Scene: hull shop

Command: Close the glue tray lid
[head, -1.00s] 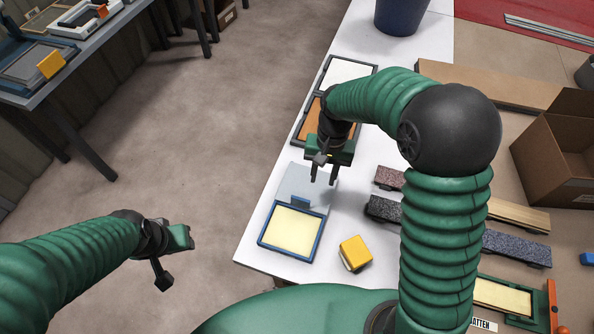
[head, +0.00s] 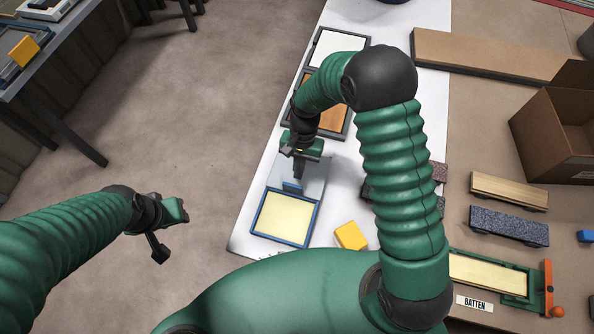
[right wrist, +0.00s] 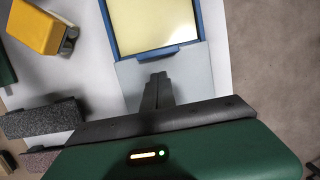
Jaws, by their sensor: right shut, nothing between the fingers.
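The glue tray (head: 256,213) has a blue frame and a pale yellow inside, and lies on the white table. Its clear lid (head: 316,178) stands open at the tray's far side, with a blue tab (head: 291,187) near the tray's edge. My right gripper (head: 299,176) is shut and empty over the lid; I cannot tell whether it touches it. In the right wrist view the shut fingers (right wrist: 157,92) point toward the tray (right wrist: 203,28) over the greyish lid (right wrist: 190,72). My left gripper (head: 172,212) is off the table over the floor; its fingers do not show clearly.
A yellow block (head: 350,235) lies right of the tray. A white-filled tray (head: 316,47) and an orange-brown one (head: 301,85) lie farther back. Sanding blocks (head: 508,226), a green-framed fixture (head: 530,290) and a cardboard box (head: 550,140) are at right.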

